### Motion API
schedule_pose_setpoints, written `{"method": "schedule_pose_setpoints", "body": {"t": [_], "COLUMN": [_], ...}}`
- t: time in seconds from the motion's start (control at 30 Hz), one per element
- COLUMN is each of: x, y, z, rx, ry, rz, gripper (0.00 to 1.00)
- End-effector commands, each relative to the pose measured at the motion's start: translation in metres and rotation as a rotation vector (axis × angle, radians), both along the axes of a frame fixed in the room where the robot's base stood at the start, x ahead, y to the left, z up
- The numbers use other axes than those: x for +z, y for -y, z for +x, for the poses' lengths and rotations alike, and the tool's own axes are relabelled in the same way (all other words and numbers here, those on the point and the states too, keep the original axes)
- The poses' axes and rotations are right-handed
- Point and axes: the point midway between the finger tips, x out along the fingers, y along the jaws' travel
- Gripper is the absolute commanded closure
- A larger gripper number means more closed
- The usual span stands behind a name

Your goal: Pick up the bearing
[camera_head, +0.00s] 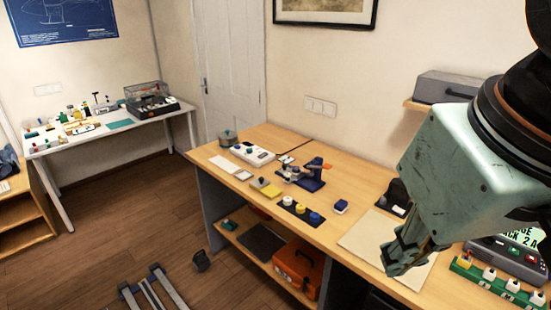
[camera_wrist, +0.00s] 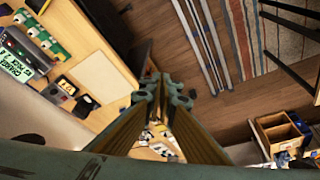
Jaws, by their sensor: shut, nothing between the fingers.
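I cannot make out a bearing for certain in either view; the small parts are too small to tell apart. My gripper (camera_head: 396,262) is at the right of the head view, above the pale mat on the wooden workbench (camera_head: 366,191). In the wrist view my gripper (camera_wrist: 163,92) has its fingertips together with nothing between them. The gripper and arm hide part of the bench's right side.
The bench holds a blue-and-orange device (camera_head: 304,176), a dark strip with coloured round pieces (camera_head: 301,209), a pale mat (camera_head: 362,238) and a green strip (camera_head: 490,285) beside a display. An orange case (camera_head: 298,268) sits below. A white table (camera_head: 110,131) stands far left.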

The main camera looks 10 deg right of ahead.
Motion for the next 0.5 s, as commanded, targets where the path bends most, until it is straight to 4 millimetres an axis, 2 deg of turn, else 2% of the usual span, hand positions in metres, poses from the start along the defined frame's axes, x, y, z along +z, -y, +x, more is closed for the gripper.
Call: {"method": "schedule_pose_setpoints", "body": {"t": [0.5], "x": [0.0000], "y": [0.0000], "z": [0.0000], "rx": [0.000], "ry": [0.000], "rz": [0.000], "gripper": [0.99]}}
